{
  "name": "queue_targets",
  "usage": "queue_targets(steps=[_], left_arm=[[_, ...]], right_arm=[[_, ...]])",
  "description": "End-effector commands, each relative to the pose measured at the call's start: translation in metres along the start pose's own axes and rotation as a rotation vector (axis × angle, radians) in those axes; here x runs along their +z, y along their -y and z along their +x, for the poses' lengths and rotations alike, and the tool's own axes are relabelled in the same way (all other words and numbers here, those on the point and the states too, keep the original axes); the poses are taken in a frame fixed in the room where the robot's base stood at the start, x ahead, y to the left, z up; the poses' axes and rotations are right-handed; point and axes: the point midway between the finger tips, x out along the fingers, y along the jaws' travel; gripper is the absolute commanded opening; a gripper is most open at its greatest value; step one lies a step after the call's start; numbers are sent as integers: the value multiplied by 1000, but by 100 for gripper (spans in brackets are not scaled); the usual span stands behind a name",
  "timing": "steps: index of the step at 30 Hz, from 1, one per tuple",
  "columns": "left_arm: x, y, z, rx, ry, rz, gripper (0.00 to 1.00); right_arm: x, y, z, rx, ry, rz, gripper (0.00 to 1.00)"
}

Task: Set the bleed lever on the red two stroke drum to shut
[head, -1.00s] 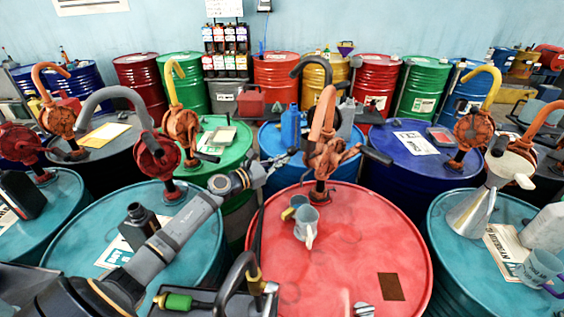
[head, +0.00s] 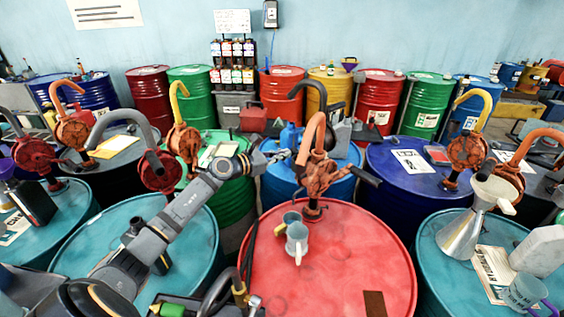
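The red drum (head: 345,262) stands front centre in the head view. A rusty orange rotary pump (head: 319,180) with an orange curved spout (head: 310,138) rises from the back of its lid, and a dark crank handle (head: 364,175) points right. I cannot make out the bleed lever or its setting. My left arm reaches in from the lower left. My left gripper (head: 277,157) is just left of the pump, behind the drum's rear rim; its fingers are small and blend with the clutter, so opening and contact are unclear. My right gripper is out of view.
A blue drum (head: 410,185) is behind right.

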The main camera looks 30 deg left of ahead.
Motion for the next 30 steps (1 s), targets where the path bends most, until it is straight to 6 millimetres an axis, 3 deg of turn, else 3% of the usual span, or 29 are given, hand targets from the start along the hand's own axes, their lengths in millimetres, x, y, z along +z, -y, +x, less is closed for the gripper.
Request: queue_targets(steps=[12, 30], left_arm=[[25, -5, 15, 1, 3, -2, 0], [32, -7, 21, 1, 3, -1, 0]], right_arm=[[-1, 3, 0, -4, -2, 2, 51], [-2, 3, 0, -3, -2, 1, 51]])
